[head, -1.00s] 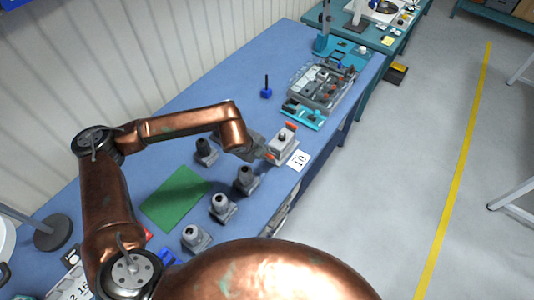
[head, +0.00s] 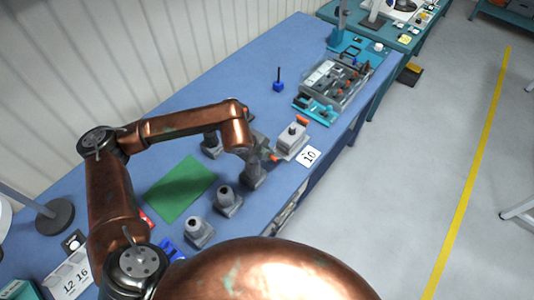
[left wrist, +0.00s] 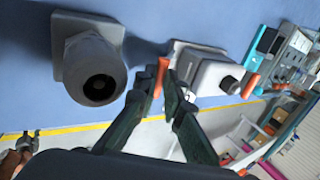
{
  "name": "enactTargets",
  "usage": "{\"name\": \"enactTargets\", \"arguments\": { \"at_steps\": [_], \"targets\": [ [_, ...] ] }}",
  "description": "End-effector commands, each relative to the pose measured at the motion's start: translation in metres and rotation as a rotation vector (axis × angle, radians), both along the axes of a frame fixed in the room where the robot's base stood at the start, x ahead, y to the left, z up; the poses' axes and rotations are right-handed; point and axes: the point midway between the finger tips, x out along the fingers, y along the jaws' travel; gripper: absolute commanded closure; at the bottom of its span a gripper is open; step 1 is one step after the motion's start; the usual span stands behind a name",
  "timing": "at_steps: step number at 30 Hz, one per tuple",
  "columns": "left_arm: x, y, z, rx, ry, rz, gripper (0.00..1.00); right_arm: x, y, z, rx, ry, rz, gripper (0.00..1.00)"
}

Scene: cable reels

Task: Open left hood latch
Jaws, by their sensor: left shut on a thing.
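The grey hood (head: 292,140) with a dark round knob on top stands near the table's front edge, by the "10" card. One orange latch (head: 302,120) shows on its far side; in the left wrist view that latch (left wrist: 250,86) is at the hood's right end. My left gripper (head: 267,154) is beside the hood's near left side. In the left wrist view, the left orange latch (left wrist: 160,76) is between the narrow fingertips of my left gripper (left wrist: 163,90), which is shut on it. The hood (left wrist: 207,70) is just right of the fingers.
Several grey glands stand close by, one (head: 252,176) just under the gripper and another (head: 228,201) nearer. A green mat (head: 181,189) lies to the left. A grey organiser tray (head: 337,82) and a blue stand (head: 279,86) are farther back.

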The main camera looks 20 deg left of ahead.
Motion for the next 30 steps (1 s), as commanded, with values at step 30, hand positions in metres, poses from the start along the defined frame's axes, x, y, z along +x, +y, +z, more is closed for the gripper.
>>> {"name": "enactTargets", "arguments": {
  "at_steps": [30],
  "targets": [
    [-0.018,0.007,0.036,0.000,-0.001,-0.001,0.72,0.001,-0.001,0.000,-0.001,-0.001,0.001,0.60]
  ]
}}
